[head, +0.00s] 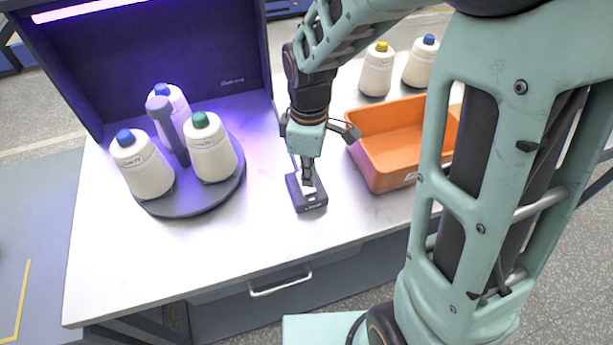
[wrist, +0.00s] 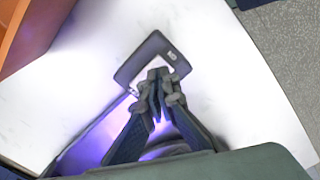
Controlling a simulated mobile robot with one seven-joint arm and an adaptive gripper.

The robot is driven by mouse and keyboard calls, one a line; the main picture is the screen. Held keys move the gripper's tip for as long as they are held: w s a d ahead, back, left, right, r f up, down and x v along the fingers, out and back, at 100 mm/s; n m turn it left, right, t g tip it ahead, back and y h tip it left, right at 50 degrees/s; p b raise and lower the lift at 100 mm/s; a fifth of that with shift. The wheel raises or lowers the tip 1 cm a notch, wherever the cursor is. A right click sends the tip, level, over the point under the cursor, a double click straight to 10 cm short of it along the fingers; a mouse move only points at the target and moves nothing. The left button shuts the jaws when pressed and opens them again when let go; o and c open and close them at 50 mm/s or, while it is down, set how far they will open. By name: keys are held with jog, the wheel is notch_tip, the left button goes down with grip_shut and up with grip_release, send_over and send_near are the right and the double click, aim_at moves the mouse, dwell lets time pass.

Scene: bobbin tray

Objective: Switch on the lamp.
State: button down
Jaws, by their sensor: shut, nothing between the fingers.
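A small dark switch box (head: 312,207) with a white part on top lies on the pale table, left of the orange bin. My gripper (head: 308,182) points down at it, fingers shut and empty, with the tips at or just over the box's top. In the wrist view the fingertips (wrist: 159,76) overlap the box (wrist: 133,68) and hide part of its white top; whether they touch it I cannot tell. The lamp (head: 85,11) is a bar along the top of the dark hood. It glows white-violet, and violet light falls on the hood and the table.
A round dark tray (head: 205,200) holds three white bobbins with blue and green tops around a grey post. The orange bin (head: 388,178) stands close right of my gripper. Two more bobbins stand behind it. The table's front left is clear.

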aim_at(308, 188)
jog(key=shift+r+p, duration=1.9)
jog(key=shift+r, duration=0.75)
jog(key=shift+f, duration=0.1)
